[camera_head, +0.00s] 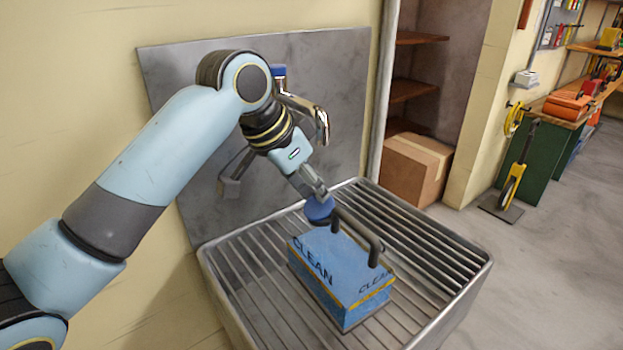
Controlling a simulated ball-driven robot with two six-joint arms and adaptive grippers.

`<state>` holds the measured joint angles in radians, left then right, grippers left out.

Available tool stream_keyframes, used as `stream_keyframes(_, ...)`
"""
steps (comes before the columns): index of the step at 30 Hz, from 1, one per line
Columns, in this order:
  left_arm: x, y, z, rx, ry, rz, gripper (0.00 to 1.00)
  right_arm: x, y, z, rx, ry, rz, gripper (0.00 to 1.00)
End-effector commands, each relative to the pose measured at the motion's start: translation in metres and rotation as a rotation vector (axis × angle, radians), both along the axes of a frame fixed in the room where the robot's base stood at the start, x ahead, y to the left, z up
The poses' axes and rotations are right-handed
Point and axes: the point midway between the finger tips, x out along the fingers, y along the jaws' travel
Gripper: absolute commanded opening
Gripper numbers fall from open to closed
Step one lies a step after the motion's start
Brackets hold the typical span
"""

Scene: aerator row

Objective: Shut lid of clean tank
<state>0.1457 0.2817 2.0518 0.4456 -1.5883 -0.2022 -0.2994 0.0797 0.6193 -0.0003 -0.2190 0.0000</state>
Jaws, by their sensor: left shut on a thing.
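The clean tank (338,276) is a blue box with a yellow band, the word CLEAN on its faces and a dark handle (357,234) on top. It stands on a slatted metal rack. My left gripper (317,196) points down at the tank's back edge and is shut on a round blue piece, which looks like the lid (319,210). The piece is tilted beside the handle. I cannot tell whether it touches the tank's top, and the opening is hidden. My right gripper is not in view.
The slatted rack (440,268) has free room around the tank. A chrome tap (318,118) stands behind my left wrist, in front of a grey wall panel (340,90). A cardboard box (415,170) sits beyond the rack. Open floor lies to the right.

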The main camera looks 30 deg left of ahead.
Motion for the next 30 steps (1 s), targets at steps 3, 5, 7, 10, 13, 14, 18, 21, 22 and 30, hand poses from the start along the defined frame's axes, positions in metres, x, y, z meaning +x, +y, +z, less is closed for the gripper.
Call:
stream_keyframes(3,-0.001,-0.001,-0.001,-0.004,0.003,-0.002,0.2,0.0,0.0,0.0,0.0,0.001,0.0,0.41)
stream_keyframes(5,-0.001,-0.001,-0.001,-0.004,0.003,-0.002,0.28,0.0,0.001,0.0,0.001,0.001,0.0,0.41)
stream_keyframes(7,-0.001,-0.001,-0.001,-0.004,0.003,-0.002,0.37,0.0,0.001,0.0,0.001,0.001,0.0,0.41)
stream_keyframes(10,-0.001,-0.001,-0.001,-0.004,0.001,-0.001,0.41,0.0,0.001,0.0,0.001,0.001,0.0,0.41)
stream_keyframes(13,-0.001,-0.001,-0.001,-0.004,0.001,-0.001,0.41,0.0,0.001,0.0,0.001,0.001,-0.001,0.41)
stream_keyframes(14,-0.001,-0.001,-0.001,-0.003,0.001,-0.001,0.41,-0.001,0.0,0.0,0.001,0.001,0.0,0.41)
stream_keyframes(18,-0.003,0.001,0.005,-0.002,0.0,-0.001,0.41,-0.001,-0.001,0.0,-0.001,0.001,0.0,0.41)
stream_keyframes(21,-0.009,0.004,0.017,0.001,-0.003,-0.001,0.41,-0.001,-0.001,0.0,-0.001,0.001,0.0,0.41)
stream_keyframes(22,-0.012,0.005,0.022,0.0,-0.002,-0.002,0.41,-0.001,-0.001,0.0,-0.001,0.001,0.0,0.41)
stream_keyframes(30,-0.041,0.018,0.075,0.005,-0.003,-0.004,0.41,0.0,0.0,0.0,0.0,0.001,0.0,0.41)
